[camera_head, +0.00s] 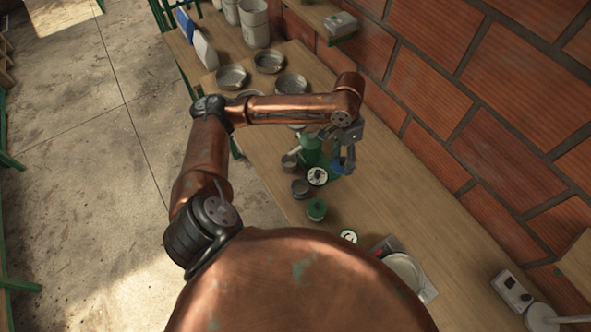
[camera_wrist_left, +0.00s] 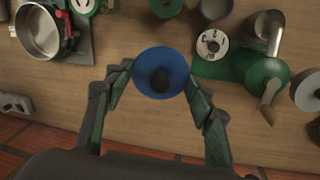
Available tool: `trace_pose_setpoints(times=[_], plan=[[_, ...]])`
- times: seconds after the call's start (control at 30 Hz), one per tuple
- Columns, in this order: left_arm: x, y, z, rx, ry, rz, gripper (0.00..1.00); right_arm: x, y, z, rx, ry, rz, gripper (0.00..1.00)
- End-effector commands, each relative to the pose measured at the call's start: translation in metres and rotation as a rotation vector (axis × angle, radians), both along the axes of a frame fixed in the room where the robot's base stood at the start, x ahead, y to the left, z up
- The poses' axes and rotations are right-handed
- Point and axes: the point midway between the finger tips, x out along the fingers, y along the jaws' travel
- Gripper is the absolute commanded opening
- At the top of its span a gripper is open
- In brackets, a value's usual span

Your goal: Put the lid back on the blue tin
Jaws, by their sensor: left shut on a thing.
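My left gripper (camera_head: 344,160) is shut on a round blue lid with a dark knob in its middle. The blue lid (camera_wrist_left: 148,84) shows in the left wrist view between the two fingers (camera_wrist_left: 159,77), one on each side of its rim. In the head view the blue piece (camera_head: 346,169) is small and partly hidden by the gripper, over the right part of the wooden bench. My right gripper is out of view.
Metal pans (camera_head: 268,61) stand farther back. A brick wall (camera_head: 470,110) runs along the right.

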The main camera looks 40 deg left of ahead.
Motion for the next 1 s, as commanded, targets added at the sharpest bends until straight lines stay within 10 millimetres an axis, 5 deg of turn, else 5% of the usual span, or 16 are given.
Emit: trace_pose_setpoints(times=[0.1, 0.7, 1.0], plan=[[-0.005, 0.014, -0.01, 0.019, -0.011, -0.241, 0.33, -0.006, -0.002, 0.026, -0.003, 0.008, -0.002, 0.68], [-0.062, 0.088, -0.087, 0.022, -0.151, -1.523, 0.33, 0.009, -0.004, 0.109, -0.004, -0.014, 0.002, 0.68], [-0.08, 0.102, -0.103, 0.002, -0.195, -1.816, 0.33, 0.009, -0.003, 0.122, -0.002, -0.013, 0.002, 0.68]])
